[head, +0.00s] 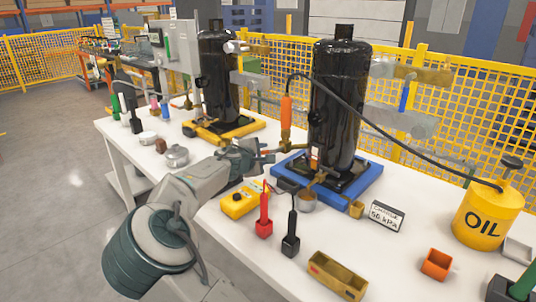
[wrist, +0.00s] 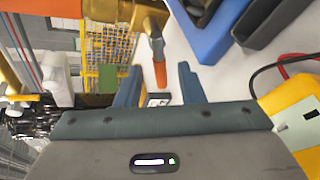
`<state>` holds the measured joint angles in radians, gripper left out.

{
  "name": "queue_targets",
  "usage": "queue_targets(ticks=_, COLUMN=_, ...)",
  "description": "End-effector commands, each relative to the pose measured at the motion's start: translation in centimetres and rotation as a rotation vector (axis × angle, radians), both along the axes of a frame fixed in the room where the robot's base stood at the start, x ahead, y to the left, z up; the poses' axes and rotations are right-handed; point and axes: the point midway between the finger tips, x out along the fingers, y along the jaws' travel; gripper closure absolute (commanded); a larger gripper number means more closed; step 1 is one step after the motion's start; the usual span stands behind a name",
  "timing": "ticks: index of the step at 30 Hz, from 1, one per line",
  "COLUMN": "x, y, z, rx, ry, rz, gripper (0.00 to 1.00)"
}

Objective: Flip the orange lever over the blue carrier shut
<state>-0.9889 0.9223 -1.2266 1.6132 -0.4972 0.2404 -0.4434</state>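The blue carrier (head: 340,200) sits on the white bench under a tall black compressor (head: 335,110); its blue edge also shows in the wrist view (wrist: 215,35). An orange lever (head: 267,152) sticks out to the left from brass pipework beside the compressor. In the wrist view the orange lever (wrist: 160,75) hangs from a brass valve (wrist: 152,35), in line with the gap between my fingers. My gripper (wrist: 158,88) is open, with one finger on each side of that gap. In the head view my gripper (head: 257,154) is at the lever's free end; contact cannot be told.
An upright orange handle (head: 286,112) with a black hose stands just above. A yellow box (head: 240,202), a red probe (head: 264,215) and a black probe (head: 291,235) are in front of the carrier. A second compressor (head: 218,80) stands behind left. The yellow OIL can (head: 488,218) is at right.

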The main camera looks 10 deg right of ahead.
Motion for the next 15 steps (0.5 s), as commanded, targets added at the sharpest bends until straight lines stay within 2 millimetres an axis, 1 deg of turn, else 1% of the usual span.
queue_targets(ticks=1, x=0.6, y=-0.6, z=-0.3, rx=-0.001, ry=-0.001, rz=-0.003, gripper=0.65)
queue_targets(ticks=6, x=1.9, y=-1.6, z=-0.9, rx=0.0, ry=0.0, rz=-0.002, gripper=0.65)
queue_targets(ticks=10, x=2.4, y=-1.9, z=-1.0, rx=0.0, ry=-0.001, rz=-0.001, gripper=0.65)
queue_targets(ticks=15, x=2.6, y=-2.1, z=-1.1, rx=0.0, ry=-0.001, rz=-0.001, gripper=0.65)
